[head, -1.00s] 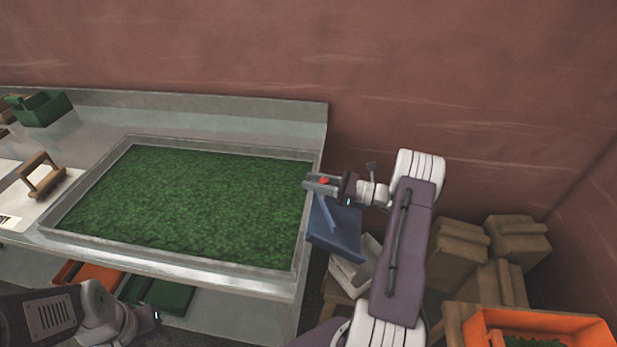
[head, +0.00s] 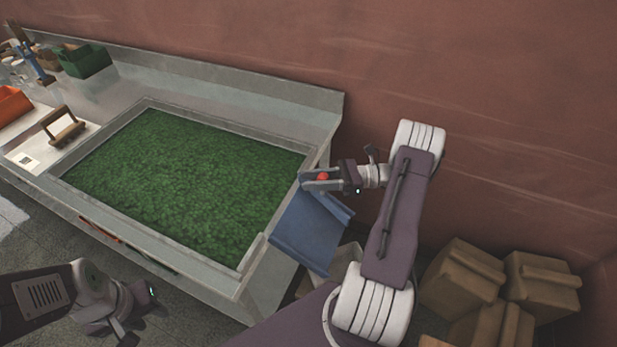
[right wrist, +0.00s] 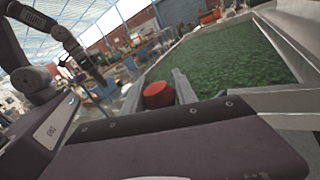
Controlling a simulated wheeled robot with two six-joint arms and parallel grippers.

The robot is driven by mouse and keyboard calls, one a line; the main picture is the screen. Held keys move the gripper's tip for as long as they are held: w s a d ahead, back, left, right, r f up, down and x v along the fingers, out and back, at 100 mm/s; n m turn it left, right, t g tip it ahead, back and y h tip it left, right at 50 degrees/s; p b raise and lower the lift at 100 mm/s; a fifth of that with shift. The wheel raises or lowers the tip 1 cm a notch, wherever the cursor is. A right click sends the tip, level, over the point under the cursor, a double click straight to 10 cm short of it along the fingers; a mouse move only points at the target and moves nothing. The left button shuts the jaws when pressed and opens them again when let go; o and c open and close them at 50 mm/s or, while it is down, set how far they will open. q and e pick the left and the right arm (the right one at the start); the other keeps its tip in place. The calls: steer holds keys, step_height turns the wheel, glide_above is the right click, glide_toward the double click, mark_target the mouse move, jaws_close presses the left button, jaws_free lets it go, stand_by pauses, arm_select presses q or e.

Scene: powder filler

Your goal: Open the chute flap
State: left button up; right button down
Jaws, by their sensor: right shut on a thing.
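A steel tray (head: 170,112) full of green granules stands on the bench, and a blue chute (head: 312,232) slopes down from its right end. My right gripper (head: 318,178) is at the tray's right edge, just above the top of the chute. It is shut on a red knob (head: 323,177), which also shows between the fingers in the right wrist view (right wrist: 158,94). I cannot make out the flap itself behind the gripper. My left gripper (head: 142,305) is low at the front left, away from the tray; its fingers are too unclear to tell open from shut.
The red-brown wall (head: 500,100) is close behind my right arm.

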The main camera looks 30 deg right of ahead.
stand_by(0.5)
steer(key=c, duration=1)
jaws_free()
steer(key=shift+a, duration=0.15)
steer(key=b+v, duration=0.2)
steer(key=v, duration=0.7)
